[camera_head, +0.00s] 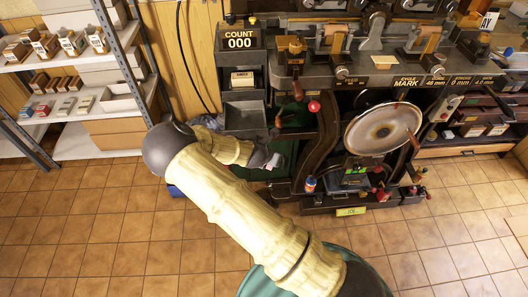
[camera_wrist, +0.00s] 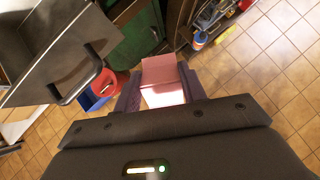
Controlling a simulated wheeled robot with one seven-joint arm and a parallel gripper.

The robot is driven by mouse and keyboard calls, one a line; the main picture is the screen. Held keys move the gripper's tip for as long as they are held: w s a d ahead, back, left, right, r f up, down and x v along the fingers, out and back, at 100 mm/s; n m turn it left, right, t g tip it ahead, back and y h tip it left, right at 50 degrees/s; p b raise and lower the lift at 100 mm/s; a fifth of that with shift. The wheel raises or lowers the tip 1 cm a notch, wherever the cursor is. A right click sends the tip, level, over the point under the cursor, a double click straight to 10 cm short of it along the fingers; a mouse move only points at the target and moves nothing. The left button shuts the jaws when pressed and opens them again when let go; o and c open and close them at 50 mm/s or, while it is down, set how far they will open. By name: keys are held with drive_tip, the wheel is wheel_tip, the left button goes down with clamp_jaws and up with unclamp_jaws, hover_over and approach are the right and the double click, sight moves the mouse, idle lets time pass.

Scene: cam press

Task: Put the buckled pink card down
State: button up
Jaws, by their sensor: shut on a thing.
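The pink card (camera_wrist: 160,74) shows between the two fingers of my gripper (camera_wrist: 160,92) in the wrist view. It has a crease across it, with a darker pink far part and a brightly lit near part. My gripper is shut on it, with one finger at each side edge. In the head view my gripper (camera_head: 262,158) hangs in front of the machine, just below the grey trays. The card is too small there to make out clearly. My gripper body hides the near end of the card in the wrist view.
A grey metal drawer with a handle (camera_wrist: 62,50) is close at the left in the wrist view, above a red round container (camera_wrist: 103,84) and a blue bin (camera_wrist: 92,103). The press with its large disc (camera_head: 383,128) stands right of my gripper. Tiled floor (camera_head: 120,230) is open in front.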

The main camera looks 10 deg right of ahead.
drive_tip(key=s+d+f+n+y+p, duration=0.2)
drive_tip(key=d+f+n+y+p, duration=0.2)
drive_tip(key=d+f+n, duration=0.1)
wheel_tip(320, 180, down, 2)
drive_tip(key=shift+s+d+n+t, duration=0.25)
drive_tip(key=shift+s+n+t, duration=0.15)
drive_tip(key=shift+n, duration=0.3)
drive_tip(key=shift+w, duration=0.1)
